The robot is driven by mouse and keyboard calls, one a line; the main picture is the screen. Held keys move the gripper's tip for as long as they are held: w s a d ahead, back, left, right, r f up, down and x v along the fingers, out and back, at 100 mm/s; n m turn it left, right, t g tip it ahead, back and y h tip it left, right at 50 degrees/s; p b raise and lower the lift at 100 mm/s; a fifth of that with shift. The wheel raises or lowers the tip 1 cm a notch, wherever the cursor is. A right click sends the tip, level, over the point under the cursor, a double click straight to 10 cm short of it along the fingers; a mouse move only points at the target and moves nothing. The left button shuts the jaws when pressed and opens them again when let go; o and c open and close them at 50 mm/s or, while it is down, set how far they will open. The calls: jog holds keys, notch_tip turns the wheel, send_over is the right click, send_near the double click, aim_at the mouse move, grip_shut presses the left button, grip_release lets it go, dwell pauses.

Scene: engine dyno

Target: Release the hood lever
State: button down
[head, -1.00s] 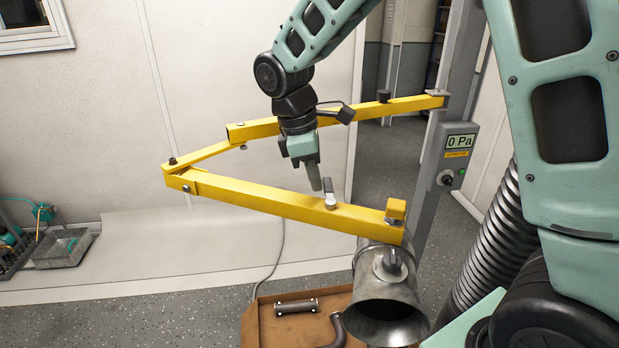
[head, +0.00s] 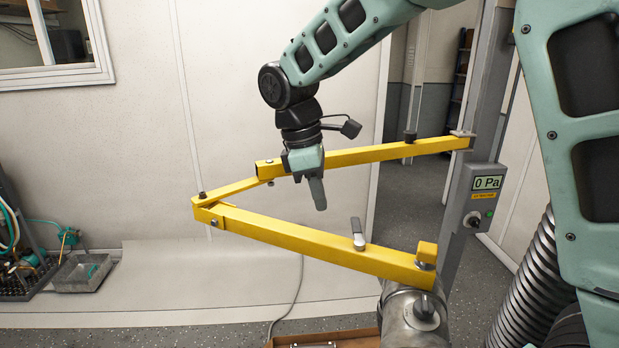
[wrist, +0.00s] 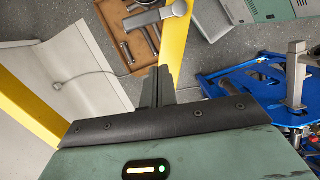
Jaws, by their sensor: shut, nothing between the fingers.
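The yellow jointed boom (head: 310,247) runs across the head view. A small pale grey lever (head: 357,227) stands up from its lower beam, left of the beam's right end. The grey metal hood (head: 402,322) hangs under that end, cut off by the frame's bottom edge, with a dark grey knob (head: 424,308) on it. My gripper (head: 319,203) is shut and empty, pointing down, above and left of the lever and apart from it. In the wrist view the shut fingers (wrist: 160,76) show below the lever (wrist: 150,17), with a gap between.
The boom's upper beam (head: 365,155) passes behind my gripper. A grey post with a pressure display (head: 488,183) stands at right. A brown tray (wrist: 125,35) with metal parts lies on the floor below. A blue frame (wrist: 262,82) stands at right in the wrist view.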

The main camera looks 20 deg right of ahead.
jog(key=v, duration=0.2)
jog(key=b+v, duration=0.1)
jog(key=v, duration=0.2)
jog(key=shift+a, duration=0.25)
jog(key=s+a+f+m+y+b, duration=0.1)
jog(key=s+a+f+b, duration=0.3)
jog(key=s+f, duration=0.7)
jog(key=s+a+f+m+t+y+b, duration=0.1)
jog(key=s+a+f+m+y+b, duration=0.1)
jog(key=s+f, duration=0.9)
jog(key=s+a+m+b, duration=0.1)
jog(key=s+a+b, duration=0.1)
jog(key=s+b, duration=0.1)
jog(key=shift+s+a+f+m, duration=0.2)
jog(key=shift+a+f+m, duration=0.05)
jog(key=shift+f+m, duration=0.1)
